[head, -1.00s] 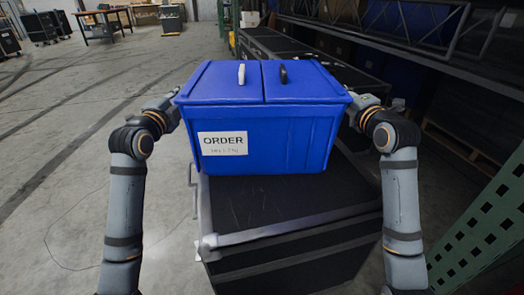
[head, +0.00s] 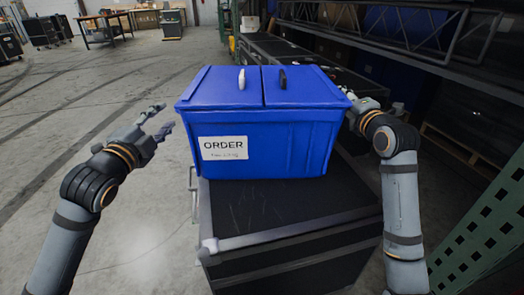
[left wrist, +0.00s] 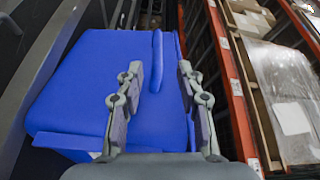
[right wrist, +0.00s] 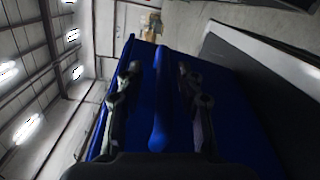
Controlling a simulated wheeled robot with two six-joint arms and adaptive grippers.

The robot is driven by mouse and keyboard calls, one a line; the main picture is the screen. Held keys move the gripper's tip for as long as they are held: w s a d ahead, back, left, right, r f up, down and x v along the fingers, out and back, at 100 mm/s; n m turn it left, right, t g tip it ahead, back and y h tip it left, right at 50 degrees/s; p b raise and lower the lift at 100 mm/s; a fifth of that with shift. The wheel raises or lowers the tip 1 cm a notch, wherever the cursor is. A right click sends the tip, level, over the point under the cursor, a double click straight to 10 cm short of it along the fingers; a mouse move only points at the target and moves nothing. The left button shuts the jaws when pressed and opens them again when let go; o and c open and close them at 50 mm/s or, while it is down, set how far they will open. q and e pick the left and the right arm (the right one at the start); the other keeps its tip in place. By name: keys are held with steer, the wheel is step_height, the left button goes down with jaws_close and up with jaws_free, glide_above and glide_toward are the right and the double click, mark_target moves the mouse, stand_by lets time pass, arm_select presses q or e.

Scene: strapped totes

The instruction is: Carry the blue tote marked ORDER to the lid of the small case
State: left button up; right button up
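The blue tote (head: 270,140), with a white ORDER label (head: 223,148), sits upright on the lid of the black case (head: 270,210). Its two lid flaps are shut, with one white and one black handle on top. My left gripper (head: 163,118) is open and empty, off the tote's left side. In the left wrist view its spread fingers (left wrist: 158,75) face the tote's side. My right gripper (head: 362,97) is at the tote's right side. In the right wrist view its fingers (right wrist: 160,75) stand apart on either side of a blue ridge, with gaps visible.
Dark cases (head: 300,52) and a metal rack (head: 440,45) stand behind and to the right. A green perforated post (head: 485,230) is close at the right. The floor on the left is clear, with a worktable (head: 105,22) far back.

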arm_select(q)
steer(key=shift+s, duration=0.65)
arm_select(e)
steer(key=s+d, duration=0.2)
steer(key=s, duration=0.9)
steer(key=shift+s+d+r, duration=0.15)
steer(key=shift+s, duration=0.25)
